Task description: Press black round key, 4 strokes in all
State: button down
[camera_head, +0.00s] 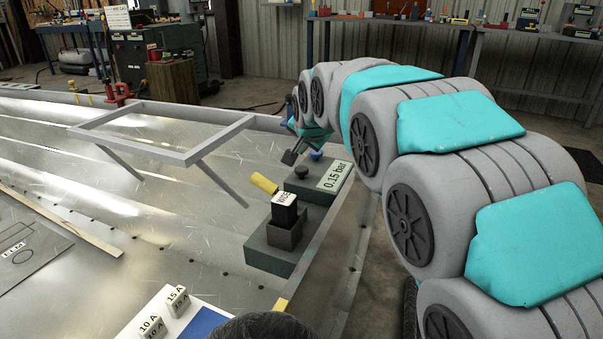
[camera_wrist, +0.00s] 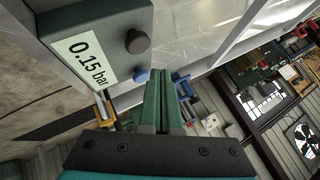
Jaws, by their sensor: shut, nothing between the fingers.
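The black round key (camera_head: 302,173) stands up from a dark green-grey box (camera_head: 316,194) that carries a display reading 0.15 bar (camera_head: 336,175). A blue round knob (camera_head: 316,154) is at the far end of the box. In the wrist view the black key (camera_wrist: 137,41) lies left of the fingertips, and the blue knob (camera_wrist: 141,75) is close beside the fingers. My gripper (camera_head: 290,157) is shut and empty. In the wrist view its fingertips (camera_wrist: 163,73) look apart from the key; the gap's depth is hard to judge.
A box with a black block (camera_head: 284,213) and a yellow handle (camera_head: 264,184) stands nearer. A grey metal frame (camera_head: 165,156) rises from the hull at left. Blocks marked 10 A and 15 A (camera_head: 178,299) lie in front. The hull sheet between is mostly bare.

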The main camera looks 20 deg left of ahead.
aim_at(300, 167)
jog(key=shift+f+b, duration=0.3)
jog(key=shift+f, duration=0.95)
jog(key=shift+f, duration=0.15)
dwell(0.9)
jog(key=shift+f, duration=0.25)
jog(key=shift+f+b, duration=0.5)
jog(key=shift+f, duration=0.4)
dwell(1.1)
jog(key=shift+r, duration=0.15)
jog(key=shift+r+p, duration=0.45)
jog(key=shift+r, duration=0.7)
jog(key=shift+r+p, duration=0.9)
jog(key=shift+r, duration=1.6)
